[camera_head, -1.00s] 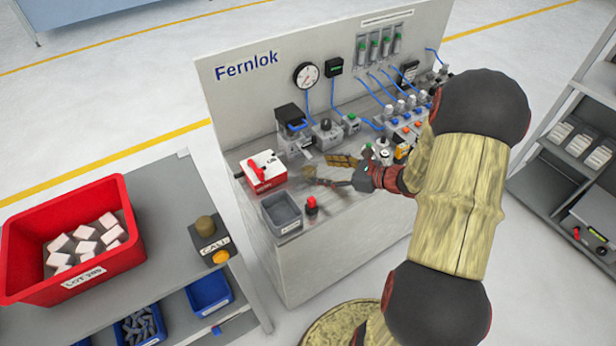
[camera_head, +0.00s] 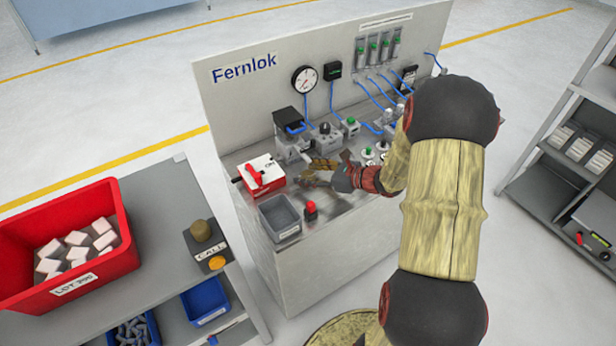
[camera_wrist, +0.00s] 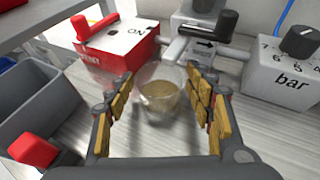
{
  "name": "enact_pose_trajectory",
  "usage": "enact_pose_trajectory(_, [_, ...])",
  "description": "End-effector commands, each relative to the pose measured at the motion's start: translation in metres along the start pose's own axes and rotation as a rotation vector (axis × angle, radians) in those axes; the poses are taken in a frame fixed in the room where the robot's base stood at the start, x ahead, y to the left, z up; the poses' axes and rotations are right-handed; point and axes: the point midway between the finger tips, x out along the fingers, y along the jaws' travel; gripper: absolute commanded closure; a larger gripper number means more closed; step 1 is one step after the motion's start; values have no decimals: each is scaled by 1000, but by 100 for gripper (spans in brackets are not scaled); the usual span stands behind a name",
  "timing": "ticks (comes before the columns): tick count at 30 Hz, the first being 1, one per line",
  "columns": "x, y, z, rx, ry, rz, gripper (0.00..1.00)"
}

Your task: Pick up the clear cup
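The clear cup (camera_wrist: 160,92) stands upright on the bench top in the wrist view, see-through with a brownish tint inside. My gripper (camera_wrist: 165,88) is open, with one yellow-padded finger on each side of the cup; I cannot tell whether either finger touches it. In the head view my gripper (camera_head: 318,172) reaches in from the right, low over the bench, and the cup is too blurred there to make out clearly.
A red and white switch box (camera_wrist: 110,48) stands behind left of the cup, and a grey bin (camera_wrist: 35,97) is at the left. A red knob (camera_wrist: 35,152) is near the left finger. A grey "bar" dial box (camera_wrist: 285,65) stands at the right, with a metal fixture (camera_wrist: 205,30) behind.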

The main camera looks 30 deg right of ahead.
Motion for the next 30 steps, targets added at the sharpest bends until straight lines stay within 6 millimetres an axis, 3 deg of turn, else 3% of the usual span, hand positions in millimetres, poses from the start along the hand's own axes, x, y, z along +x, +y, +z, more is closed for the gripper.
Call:
enact_pose_trajectory(15, [0, 0, 0, 0, 0, 0, 77])
enact_pose_trajectory(30, [-2, -2, 3, -1, 0, 4, 78])
